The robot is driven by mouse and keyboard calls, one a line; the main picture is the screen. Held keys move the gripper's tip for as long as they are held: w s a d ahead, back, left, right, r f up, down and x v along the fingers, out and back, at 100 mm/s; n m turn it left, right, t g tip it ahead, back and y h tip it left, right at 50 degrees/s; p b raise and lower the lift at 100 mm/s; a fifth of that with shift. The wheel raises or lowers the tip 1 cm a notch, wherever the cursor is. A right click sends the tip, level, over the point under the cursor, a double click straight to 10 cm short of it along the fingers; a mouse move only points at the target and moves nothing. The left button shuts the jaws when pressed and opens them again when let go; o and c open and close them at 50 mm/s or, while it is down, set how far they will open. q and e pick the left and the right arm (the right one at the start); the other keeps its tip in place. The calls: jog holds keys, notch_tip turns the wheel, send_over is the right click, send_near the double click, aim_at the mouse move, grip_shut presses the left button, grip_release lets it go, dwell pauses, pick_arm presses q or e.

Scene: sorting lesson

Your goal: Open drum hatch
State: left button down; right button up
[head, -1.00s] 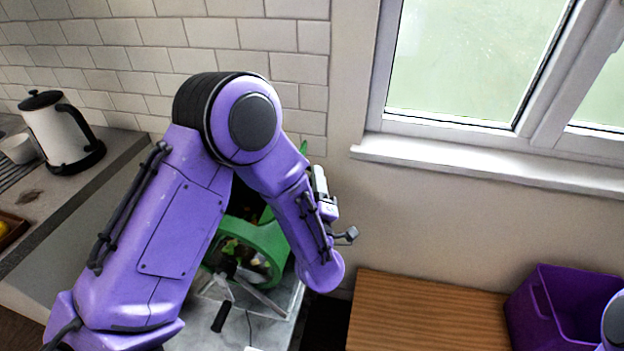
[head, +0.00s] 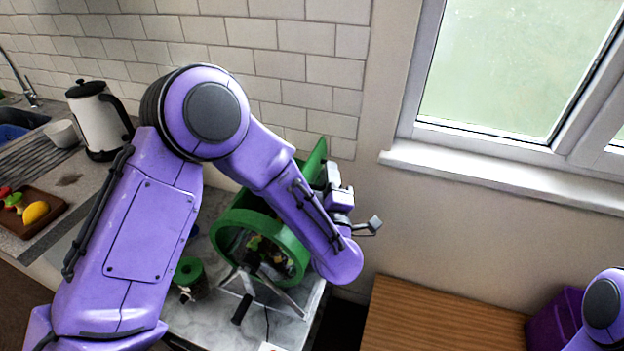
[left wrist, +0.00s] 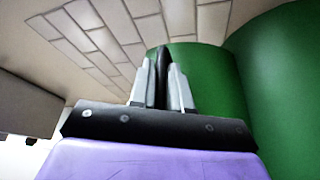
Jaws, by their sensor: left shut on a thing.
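The green drum (head: 228,222) stands on a stand with a crank on the marble counter. Its round front shows a dark inside with colourful pieces. A flat green panel (head: 316,158), which looks like the hatch, sticks up behind my left forearm. My left gripper (head: 333,178) is beside this panel, partly hidden by my own wrist. In the left wrist view the left gripper (left wrist: 163,78) is shut on a thin dark piece, which looks like the hatch handle (left wrist: 162,70), against green surfaces. Of my right arm only a link shows at the lower right; its gripper is out of view.
A green-lidded jar (head: 189,271) stands left of the drum. A kettle (head: 97,115), a cup (head: 62,133) and a board (head: 32,228) with toy fruit are on the left counter. A wooden table (head: 440,318) with a purple bin (head: 552,322) is at the right.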

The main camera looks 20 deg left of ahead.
pick_arm(q)
jog(key=shift+d, duration=0.1)
jog(key=c, duration=1.2)
grip_release()
jog(key=shift+w, duration=0.1)
jog(key=shift+o, duration=0.2)
jog(key=shift+w, duration=0.1)
jog(key=shift+f, duration=0.1)
jog(key=b+v, duration=0.3)
jog(key=v, duration=0.7)
jog(key=shift+s, duration=0.25)
jog(key=shift+d, duration=0.15)
